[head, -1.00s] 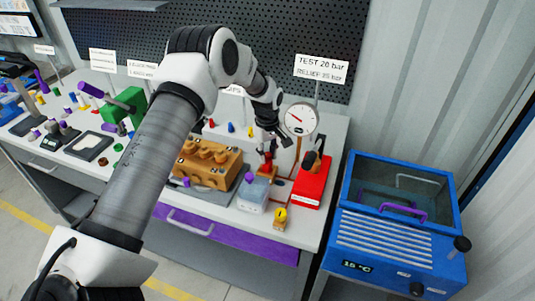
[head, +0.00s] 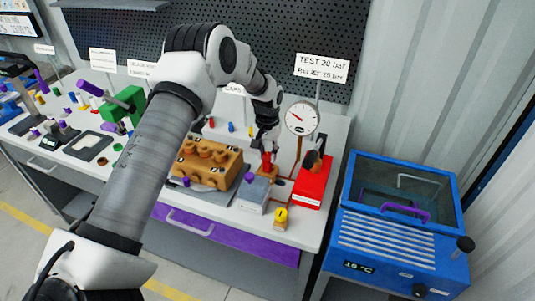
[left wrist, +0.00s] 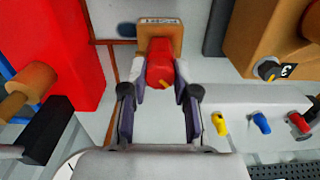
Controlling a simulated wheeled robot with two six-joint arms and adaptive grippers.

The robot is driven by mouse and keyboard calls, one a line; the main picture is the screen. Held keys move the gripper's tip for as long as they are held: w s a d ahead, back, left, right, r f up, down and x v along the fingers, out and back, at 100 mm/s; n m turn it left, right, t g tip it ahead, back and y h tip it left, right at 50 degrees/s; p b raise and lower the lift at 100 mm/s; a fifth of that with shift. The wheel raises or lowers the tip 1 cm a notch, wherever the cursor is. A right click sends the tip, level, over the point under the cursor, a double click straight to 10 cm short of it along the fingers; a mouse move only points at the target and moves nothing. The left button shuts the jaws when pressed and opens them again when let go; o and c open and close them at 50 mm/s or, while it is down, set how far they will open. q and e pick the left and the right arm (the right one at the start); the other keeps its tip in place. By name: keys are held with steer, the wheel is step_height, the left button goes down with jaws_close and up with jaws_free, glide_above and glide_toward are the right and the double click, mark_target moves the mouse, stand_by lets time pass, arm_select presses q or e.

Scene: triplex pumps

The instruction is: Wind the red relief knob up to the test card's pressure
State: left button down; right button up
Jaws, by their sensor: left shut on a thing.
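The red relief knob (head: 266,160) stands on its brown valve block (left wrist: 160,35) at the right part of the bench. My left gripper (head: 265,146) comes down on the knob from above. In the left wrist view the two fingers of my left gripper (left wrist: 162,75) lie on both sides of the red knob (left wrist: 160,66), shut on it; a yellow mark shows on the knob. The round pressure gauge (head: 302,117) stands behind it, its needle toward the upper left. The test card (head: 321,68) reads TEST 20 bar; the relief line below looks like 25 bar. My right gripper is not in view.
A tan pump block (head: 207,166) sits left of the knob and a red box (head: 314,182) to its right. A grey block (head: 253,195) and a yellow-topped fitting (head: 281,217) stand in front. A blue bath (head: 400,235) stands beside the bench.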

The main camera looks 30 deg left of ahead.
mark_target(267, 154)
arm_select(q)
steer(key=m+b, duration=0.1)
steer(key=m, duration=0.6)
steer(key=shift+w, duration=0.1)
steer(key=m, duration=0.6)
steer(key=shift+r+m, duration=0.1)
steer(key=shift+m, duration=0.3)
steer(key=shift+b, duration=0.3)
steer(key=c, duration=0.9)
jaws_free()
steer(key=shift+o, duration=0.2)
step_height(267, 154, up, 12)
